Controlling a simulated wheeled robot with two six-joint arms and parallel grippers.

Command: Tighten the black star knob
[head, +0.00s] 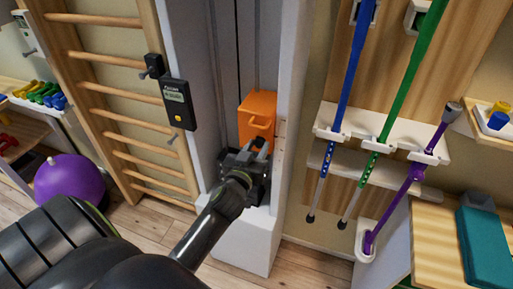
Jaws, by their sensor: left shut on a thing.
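An orange carriage (257,113) sits in the white upright column with dark rails. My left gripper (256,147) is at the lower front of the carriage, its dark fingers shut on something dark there. The black star knob cannot be told apart from the black jaws and is mostly hidden by them; the place of the grip fits the knob. My left arm reaches up to it from the bottom of the picture. My right gripper does not show.
Wooden wall bars (128,111) and a small display box (178,103) are left of the column. Blue (346,85), green (408,85) and purple (411,178) poles hang in a rack to the right. A purple ball (70,181) lies on the floor at left.

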